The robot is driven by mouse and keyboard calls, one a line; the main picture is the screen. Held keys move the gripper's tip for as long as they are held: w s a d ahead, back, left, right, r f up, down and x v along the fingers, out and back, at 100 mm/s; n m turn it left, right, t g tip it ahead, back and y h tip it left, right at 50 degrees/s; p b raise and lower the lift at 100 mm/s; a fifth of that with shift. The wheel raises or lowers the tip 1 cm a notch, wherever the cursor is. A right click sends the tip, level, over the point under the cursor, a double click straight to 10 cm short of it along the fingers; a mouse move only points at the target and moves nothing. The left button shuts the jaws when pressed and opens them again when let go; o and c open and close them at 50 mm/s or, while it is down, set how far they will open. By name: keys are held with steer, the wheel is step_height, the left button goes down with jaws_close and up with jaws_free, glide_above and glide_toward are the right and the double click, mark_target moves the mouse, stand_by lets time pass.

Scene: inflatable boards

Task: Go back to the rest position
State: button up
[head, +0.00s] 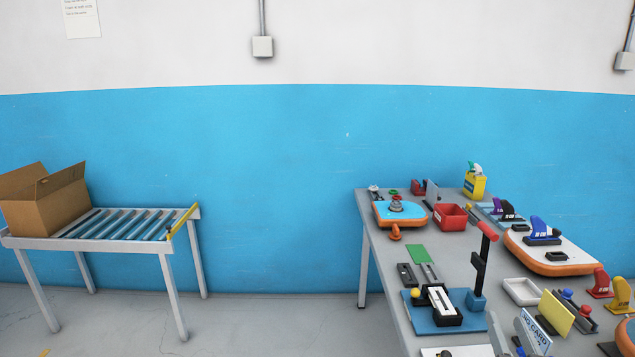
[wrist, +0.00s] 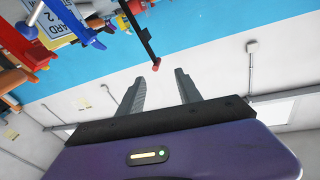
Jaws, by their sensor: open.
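Beyond the fingertips are the blue and white wall and a dark bar with a red end (wrist: 155,66). The wrist view is strongly tilted.
A roller conveyor (head: 135,226) with a cardboard box (head: 45,205) stands left. The floor between (head: 270,325) is clear.

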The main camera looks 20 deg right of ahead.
steer(key=s+a+f+n+y, duration=0.2)
steer(key=s+a+y, duration=0.1)
steer(key=s+a, duration=0.6)
steer(key=s+a+f+n+g+y, duration=0.1)
steer(key=s+a+f+n+y, duration=0.1)
steer(key=s+a, duration=0.7)
steer(key=s+a+f+n+g+y, duration=0.1)
steer(key=s+a+f+n+y, duration=0.1)
steer(key=s+a, duration=0.8)
steer(key=s+n+y, duration=0.1)
steer(key=s+y, duration=0.1)
steer(key=s, duration=0.1)
steer(key=shift+f, duration=0.15)
steer(key=shift+c, duration=0.5)
steer(key=shift+s+d, duration=0.1)
